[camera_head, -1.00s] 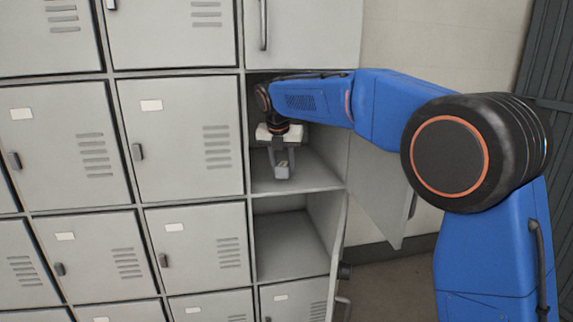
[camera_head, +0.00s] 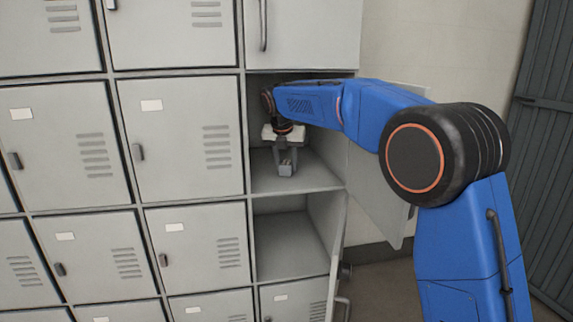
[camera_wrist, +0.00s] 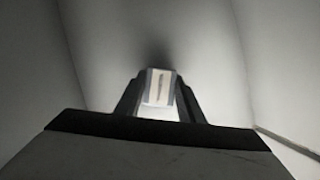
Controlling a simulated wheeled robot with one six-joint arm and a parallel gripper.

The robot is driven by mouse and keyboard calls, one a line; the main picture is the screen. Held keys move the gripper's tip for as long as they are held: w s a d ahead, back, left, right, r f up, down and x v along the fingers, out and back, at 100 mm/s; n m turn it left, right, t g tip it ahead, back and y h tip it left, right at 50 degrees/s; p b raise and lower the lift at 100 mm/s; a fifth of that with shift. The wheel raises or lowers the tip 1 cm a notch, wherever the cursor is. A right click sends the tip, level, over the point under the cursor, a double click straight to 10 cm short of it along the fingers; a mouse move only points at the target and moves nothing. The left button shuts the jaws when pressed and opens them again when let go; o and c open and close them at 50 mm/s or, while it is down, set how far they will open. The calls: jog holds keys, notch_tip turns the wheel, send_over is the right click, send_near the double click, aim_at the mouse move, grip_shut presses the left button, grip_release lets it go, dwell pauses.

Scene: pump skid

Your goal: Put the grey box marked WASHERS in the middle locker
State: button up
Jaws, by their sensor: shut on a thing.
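My gripper (camera_head: 285,163) is inside the open middle locker (camera_head: 315,177) of the right-hand column. It is shut on a small grey box (camera_head: 286,170) and points down toward the locker floor. In the wrist view the box (camera_wrist: 159,87) sits between my two dark fingers (camera_wrist: 159,100), and a pale label with a dark mark shows on its top. The lettering is too small to read. I cannot tell whether the box touches the floor or hangs just above it.
The middle locker's door (camera_head: 378,190) stands open to the right, behind my arm. Below is another open, empty compartment (camera_head: 288,245). A shut door (camera_head: 303,35) is above, and shut lockers (camera_head: 180,140) fill the left. In the wrist view, pale locker walls (camera_wrist: 195,30) surround my gripper.

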jog(key=shift+f, duration=0.1)
jog(key=o, duration=1.1)
jog(key=shift+o, duration=0.2)
jog(key=shift+s+r, duration=0.15)
jog(key=shift+r, duration=0.4)
jog(key=s, duration=0.4)
jog(key=s+a, duration=0.1)
jog(key=s, duration=0.7)
jog(key=shift+a+r, duration=0.15)
jog(key=shift+a, duration=0.05)
jog(key=shift+s, duration=0.15)
